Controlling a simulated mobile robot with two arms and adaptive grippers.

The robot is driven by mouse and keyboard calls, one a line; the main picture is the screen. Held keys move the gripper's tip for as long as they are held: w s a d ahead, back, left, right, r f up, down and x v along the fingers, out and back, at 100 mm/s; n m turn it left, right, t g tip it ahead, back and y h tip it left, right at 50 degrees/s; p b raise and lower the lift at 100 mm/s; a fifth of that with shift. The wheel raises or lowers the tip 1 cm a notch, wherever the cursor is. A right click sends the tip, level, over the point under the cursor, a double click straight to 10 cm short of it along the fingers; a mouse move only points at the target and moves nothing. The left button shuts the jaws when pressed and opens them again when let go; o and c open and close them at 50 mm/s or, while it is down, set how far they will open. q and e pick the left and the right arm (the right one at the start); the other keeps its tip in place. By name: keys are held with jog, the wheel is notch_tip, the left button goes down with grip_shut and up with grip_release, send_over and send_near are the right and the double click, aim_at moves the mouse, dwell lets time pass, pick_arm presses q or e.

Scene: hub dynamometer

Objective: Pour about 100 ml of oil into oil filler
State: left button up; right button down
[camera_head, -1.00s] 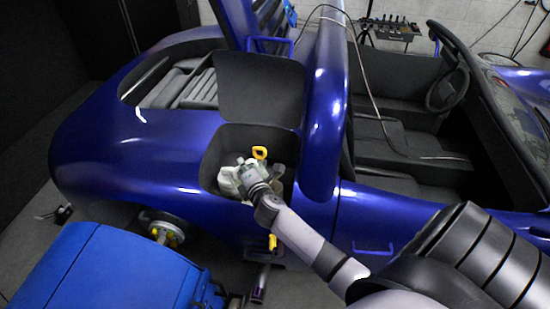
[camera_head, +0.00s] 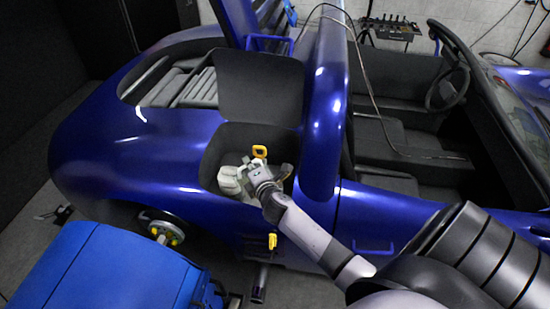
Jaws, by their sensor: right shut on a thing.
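My right gripper (camera_head: 252,178) reaches from the lower right into the dark open compartment (camera_head: 217,150) in the side of the blue car. It is shut on a pale, whitish-green bottle (camera_head: 230,181), which seems to be the oil container and looks tilted. Its mouth is hidden or too small to make out. A yellow loop handle (camera_head: 259,151) stands just behind the gripper, perhaps a dipstick. I cannot make out the oil filler opening, or whether oil is flowing. My left gripper is not in view.
The blue car body (camera_head: 120,150) surrounds the compartment, with its raised flap (camera_head: 260,88) above. A blue machine (camera_head: 95,270) stands at the lower left, near a wheel hub (camera_head: 160,229). A second yellow handle (camera_head: 272,241) sits below the compartment. A cable (camera_head: 357,75) hangs over the cockpit.

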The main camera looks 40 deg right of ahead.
aim_at(236, 182)
jog(key=shift+d+f, duration=0.15)
jog(key=shift+d, duration=0.05)
jog(key=shift+a+r, duration=0.45)
jog(key=a+n, duration=0.1)
jog(key=a+f+b, duration=0.1)
jog(key=a+n+b, duration=0.1)
jog(key=shift+w+f+n+h, duration=0.2)
jog(key=shift+w+n+h, duration=0.1)
jog(key=shift+w+h, duration=0.1)
jog(key=shift+a+r, duration=0.2)
jog(key=shift+w+a+f+n+h, duration=0.2)
jog(key=shift+a+n+h, duration=0.3)
jog(key=shift+n, duration=0.6)
jog(key=shift+a+f+n, duration=0.1)
jog(key=shift+a+n, duration=0.3)
jog(key=shift+n, duration=0.1)
